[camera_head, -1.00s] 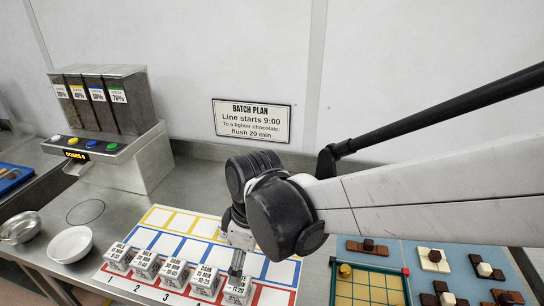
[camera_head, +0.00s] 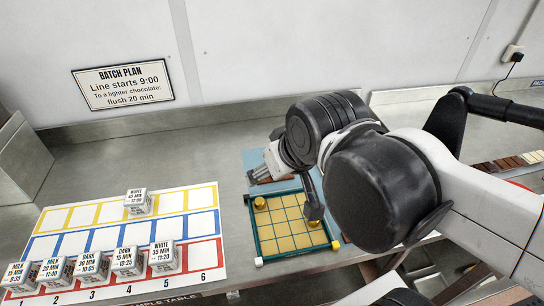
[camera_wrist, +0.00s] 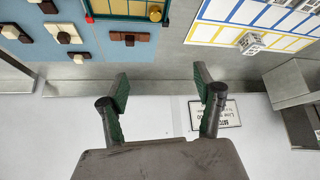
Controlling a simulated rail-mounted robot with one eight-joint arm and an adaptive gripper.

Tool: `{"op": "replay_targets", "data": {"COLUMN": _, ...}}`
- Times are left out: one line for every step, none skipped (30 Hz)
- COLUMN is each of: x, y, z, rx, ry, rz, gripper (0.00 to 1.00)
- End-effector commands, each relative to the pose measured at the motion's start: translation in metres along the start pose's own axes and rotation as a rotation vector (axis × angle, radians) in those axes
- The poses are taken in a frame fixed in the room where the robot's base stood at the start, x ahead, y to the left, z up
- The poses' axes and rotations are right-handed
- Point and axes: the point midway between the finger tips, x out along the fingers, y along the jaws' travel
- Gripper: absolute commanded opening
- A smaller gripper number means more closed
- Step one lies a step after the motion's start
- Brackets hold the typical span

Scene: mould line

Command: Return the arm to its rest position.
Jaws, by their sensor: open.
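My gripper (camera_wrist: 162,88) is open and empty, with bare wall and the back edge of the table between its fingers in the wrist view. In the head view my arm reaches in from the right, and its wrist is above the back of the green-framed tray (camera_head: 262,246). The fingertips are hard to make out there.
A printed mat (camera_head: 99,238) holds several labelled cubes in its front red row and one white cube (camera_head: 136,203) in its yellow row. Chocolate pieces (camera_wrist: 63,37) lie on a blue mat (camera_wrist: 85,50). A Batch Plan sign (camera_head: 123,84) hangs on the wall.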

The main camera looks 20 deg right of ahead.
Motion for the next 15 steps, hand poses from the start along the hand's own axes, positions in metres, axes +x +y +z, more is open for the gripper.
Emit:
{"op": "replay_targets", "data": {"x": -0.0023, "y": 0.0063, "z": 0.0036, "rx": 0.031, "ry": 0.012, "rz": 0.013, "gripper": 0.65}}
{"op": "replay_targets", "data": {"x": -0.0034, "y": 0.0087, "z": 0.0041, "rx": 0.045, "ry": 0.019, "rz": 0.017, "gripper": 0.65}}
{"op": "replay_targets", "data": {"x": -0.0045, "y": 0.0110, "z": 0.0053, "rx": 0.059, "ry": 0.025, "rz": 0.022, "gripper": 0.65}}
{"op": "replay_targets", "data": {"x": -0.0050, "y": 0.0123, "z": 0.0060, "rx": 0.067, "ry": 0.028, "rz": 0.025, "gripper": 0.65}}
{"op": "replay_targets", "data": {"x": -0.0054, "y": 0.0133, "z": 0.0063, "rx": 0.074, "ry": 0.031, "rz": 0.027, "gripper": 0.65}}
{"op": "replay_targets", "data": {"x": -0.0058, "y": 0.0142, "z": 0.0064, "rx": 0.079, "ry": 0.033, "rz": 0.029, "gripper": 0.65}}
{"op": "replay_targets", "data": {"x": -0.0059, "y": 0.0145, "z": 0.0064, "rx": 0.082, "ry": 0.034, "rz": 0.029, "gripper": 0.65}}
{"op": "replay_targets", "data": {"x": -0.0059, "y": 0.0146, "z": 0.0064, "rx": 0.083, "ry": 0.035, "rz": 0.030, "gripper": 0.65}}
{"op": "replay_targets", "data": {"x": -0.0059, "y": 0.0145, "z": 0.0063, "rx": 0.082, "ry": 0.035, "rz": 0.029, "gripper": 0.65}}
{"op": "replay_targets", "data": {"x": -0.0059, "y": 0.0144, "z": 0.0062, "rx": 0.082, "ry": 0.035, "rz": 0.029, "gripper": 0.65}}
{"op": "replay_targets", "data": {"x": -0.0059, "y": 0.0143, "z": 0.0062, "rx": 0.081, "ry": 0.035, "rz": 0.029, "gripper": 0.65}}
{"op": "replay_targets", "data": {"x": -0.0059, "y": 0.0142, "z": 0.0062, "rx": 0.081, "ry": 0.035, "rz": 0.029, "gripper": 0.65}}
{"op": "replay_targets", "data": {"x": -0.0058, "y": 0.0142, "z": 0.0062, "rx": 0.081, "ry": 0.034, "rz": 0.029, "gripper": 0.65}}
{"op": "replay_targets", "data": {"x": -0.0057, "y": 0.0141, "z": 0.0063, "rx": 0.081, "ry": 0.034, "rz": 0.029, "gripper": 0.65}}
{"op": "replay_targets", "data": {"x": -0.0049, "y": 0.0141, "z": 0.0068, "rx": 0.080, "ry": 0.034, "rz": 0.029, "gripper": 0.65}}
